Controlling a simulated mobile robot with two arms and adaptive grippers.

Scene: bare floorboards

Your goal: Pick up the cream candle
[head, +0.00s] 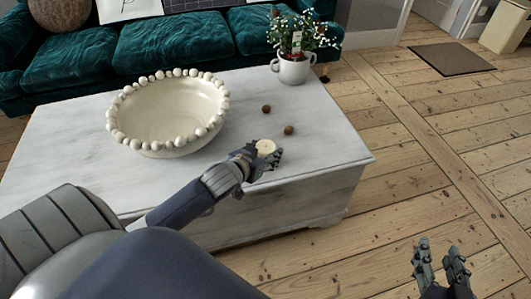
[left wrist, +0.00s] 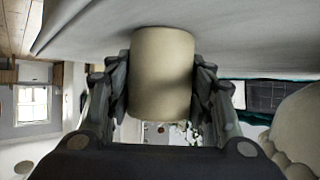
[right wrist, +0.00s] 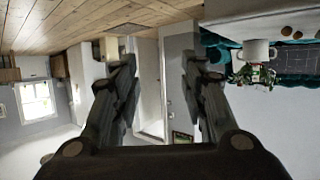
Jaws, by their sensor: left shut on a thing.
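The cream candle (head: 265,147) is a short pale cylinder near the front right part of the white table (head: 80,150). My left gripper (head: 262,158) is shut on it. In the left wrist view the candle (left wrist: 161,75) stands between the two fingers of my left gripper (left wrist: 161,88), with a finger against each side. The candle's lower part is hidden in the head view, so I cannot tell whether it touches the table. My right gripper (head: 441,262) is over the floor to the right of the table. In the right wrist view my right gripper (right wrist: 160,85) is open and empty.
A large cream bowl with a beaded rim (head: 165,112) stands on the table left of the candle. Two small brown balls (head: 266,109) (head: 289,130) lie behind the candle. A white potted plant (head: 293,70) stands at the back right. A green sofa (head: 180,42) is behind.

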